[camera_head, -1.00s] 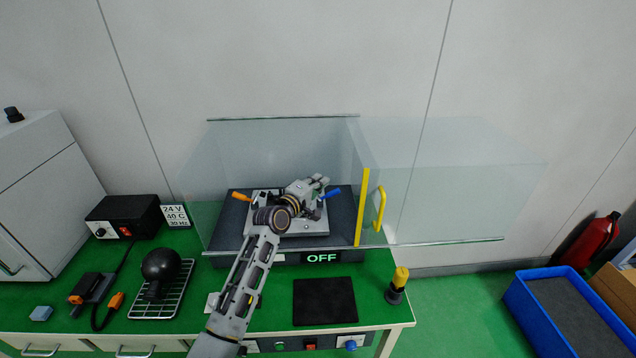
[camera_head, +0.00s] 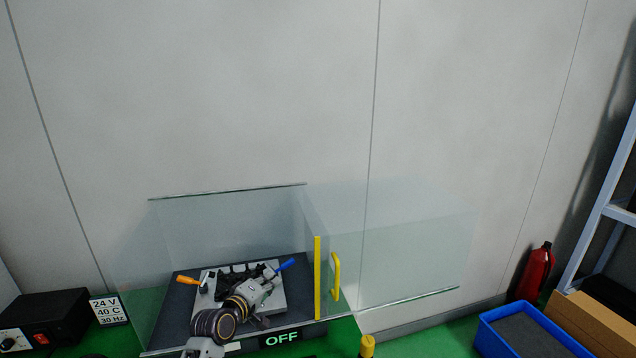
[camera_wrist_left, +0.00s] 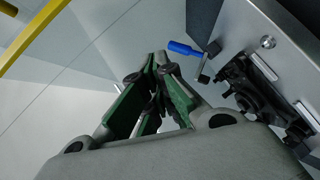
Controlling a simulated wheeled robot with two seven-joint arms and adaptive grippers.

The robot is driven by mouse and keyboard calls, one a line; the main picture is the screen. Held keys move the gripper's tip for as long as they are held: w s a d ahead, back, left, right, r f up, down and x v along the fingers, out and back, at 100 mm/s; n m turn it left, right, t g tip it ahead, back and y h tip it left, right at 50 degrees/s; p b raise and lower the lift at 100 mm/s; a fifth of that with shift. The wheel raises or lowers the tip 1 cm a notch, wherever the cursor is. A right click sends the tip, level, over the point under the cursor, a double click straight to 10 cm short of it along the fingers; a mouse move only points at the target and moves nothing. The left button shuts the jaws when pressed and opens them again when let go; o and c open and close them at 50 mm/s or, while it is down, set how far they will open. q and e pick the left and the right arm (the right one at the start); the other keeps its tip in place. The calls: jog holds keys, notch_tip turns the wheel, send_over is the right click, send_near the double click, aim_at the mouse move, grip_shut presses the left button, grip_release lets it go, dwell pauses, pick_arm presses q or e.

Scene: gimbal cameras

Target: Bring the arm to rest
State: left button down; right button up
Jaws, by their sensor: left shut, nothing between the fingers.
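My left arm reaches in from the bottom of the head view, and its left gripper (camera_head: 268,274) is over the grey fixture plate (camera_head: 291,302) inside the clear glass enclosure. In the left wrist view the green-padded fingers (camera_wrist_left: 158,92) are shut and empty. A lever with a blue handle (camera_head: 285,264) is close to the fingertips; it also shows in the left wrist view (camera_wrist_left: 184,48). A lever with an orange handle (camera_head: 187,281) is at the plate's left. The wrist hides part of the plate. My right gripper is not in view.
The glass enclosure has a yellow-edged door (camera_head: 317,278) with a yellow handle (camera_head: 336,276). An OFF display (camera_head: 282,339) is at the front. A black power box (camera_head: 42,318) stands left. A blue bin (camera_head: 530,332) and a red extinguisher (camera_head: 534,272) are at the right.

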pick_arm(q)
jog(key=s+a+f+m+g+y, duration=0.1)
jog(key=s+f+m+g, duration=0.2)
jog(key=s+f, duration=0.35)
jog(key=s+a+f+m+g+y, duration=0.15)
jog(key=s+f+m, duration=0.25)
jog(key=s, duration=0.6)
jog(key=s+a+f+m+g+y, duration=0.1)
jog(key=s+a+m+g, duration=0.15)
jog(key=s, duration=0.65)
jog(key=s+a+f+m+g+y, duration=0.2)
jog(key=s+g, duration=0.1)
jog(key=s, duration=0.6)
jog(key=s+f+g, duration=0.1)
jog(key=s+f, duration=0.1)
jog(key=f, duration=1.5)
jog(key=s+f+g, duration=0.1)
jog(key=s+f, duration=0.1)
jog(key=f, duration=1.5)
jog(key=s+a+f, duration=0.2)
jog(key=s+f, duration=0.8)
jog(key=s+a+f+g+b, duration=0.1)
jog(key=s+a+f, duration=0.1)
jog(key=s+f, duration=0.8)
jog(key=shift+s+m, duration=0.35)
jog(key=shift+s, duration=0.4)
